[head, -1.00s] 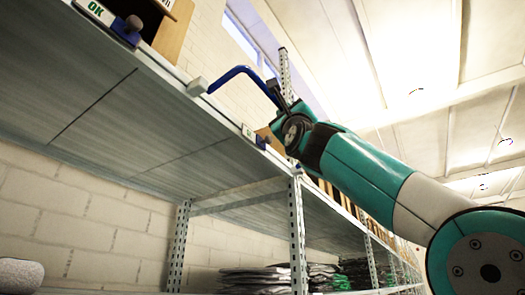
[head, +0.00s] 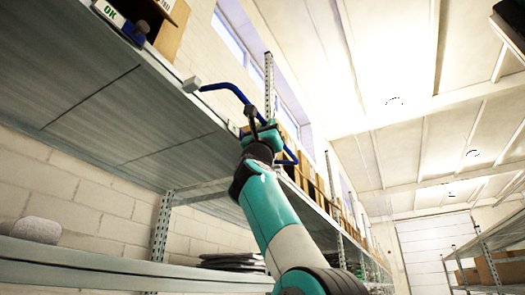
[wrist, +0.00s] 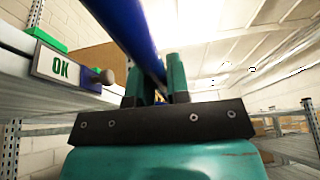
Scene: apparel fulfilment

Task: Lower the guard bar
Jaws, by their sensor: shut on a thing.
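The guard bar (head: 227,87) is a bent blue tube along the front edge of the upper shelf. Its left end meets a grey bracket (head: 191,84) on that edge, and part of it shows to the right beyond my gripper. My gripper (head: 262,128) is shut around the bar in front of the shelf edge. In the wrist view the bar (wrist: 130,28) runs down from the top between my two teal fingers (wrist: 158,80). A white plate marked OK (wrist: 54,66) with a dark round knob (wrist: 106,77) is to the left, apart from my fingers.
The upper shelf (head: 110,110) holds cardboard boxes (head: 155,20), with another OK plate (head: 111,12) at the upper left. Perforated uprights (head: 162,225) carry the racks. Dark folded garments (head: 232,261) lie on a lower shelf. An aisle opens to the right, with another rack (head: 490,262) beyond.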

